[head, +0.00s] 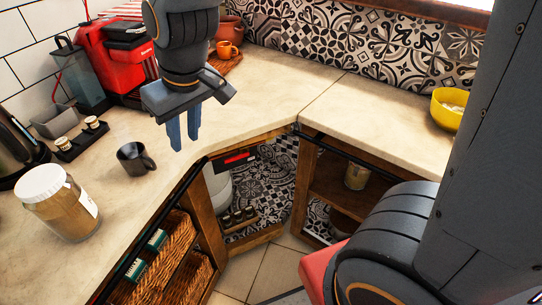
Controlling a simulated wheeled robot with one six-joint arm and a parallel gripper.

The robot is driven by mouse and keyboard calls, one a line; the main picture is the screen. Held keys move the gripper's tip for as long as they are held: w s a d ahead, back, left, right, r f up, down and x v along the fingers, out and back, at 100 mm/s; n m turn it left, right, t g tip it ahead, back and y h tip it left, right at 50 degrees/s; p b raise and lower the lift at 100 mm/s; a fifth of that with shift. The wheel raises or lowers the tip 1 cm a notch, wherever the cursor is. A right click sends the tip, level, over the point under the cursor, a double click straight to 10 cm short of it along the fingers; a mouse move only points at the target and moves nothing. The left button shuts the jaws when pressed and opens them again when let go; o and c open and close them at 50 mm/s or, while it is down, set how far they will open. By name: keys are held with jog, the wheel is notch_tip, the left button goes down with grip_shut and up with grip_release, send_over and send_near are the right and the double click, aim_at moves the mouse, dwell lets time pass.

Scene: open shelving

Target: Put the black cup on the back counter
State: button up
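The black cup (130,157) stands upright on the left stretch of the pale counter (125,203), its handle toward the right. My gripper (184,135) points down above the counter, to the right of the cup and apart from it. Its two blue fingers have a narrow gap between them, with nothing visible in it. The counter turns a corner; its other stretch (385,103) runs along the patterned tile wall at the back and right. Which stretch is the back counter is not certain from this view.
A jar (60,203), a dark kettle (15,150) and a small dark tray (80,140) surround the cup's left side. A red coffee machine (115,58) and an orange mug (227,49) stand farther back. A yellow bowl (449,109) sits right. The corner counter between is clear.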

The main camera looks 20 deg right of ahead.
jog(key=s+d+f+m+g+h, duration=0.1)
jog(key=s+d+f+m, duration=0.2)
jog(key=d, duration=0.6)
jog(key=s+d+f+m+g+h, duration=0.1)
jog(key=s+d+f+m, duration=0.2)
jog(key=d, duration=0.7)
notch_tip(320, 180, down, 2)
jog(key=shift+s+d+f+g, duration=0.15)
jog(key=shift+s+g, duration=0.15)
jog(key=shift+s, duration=0.45)
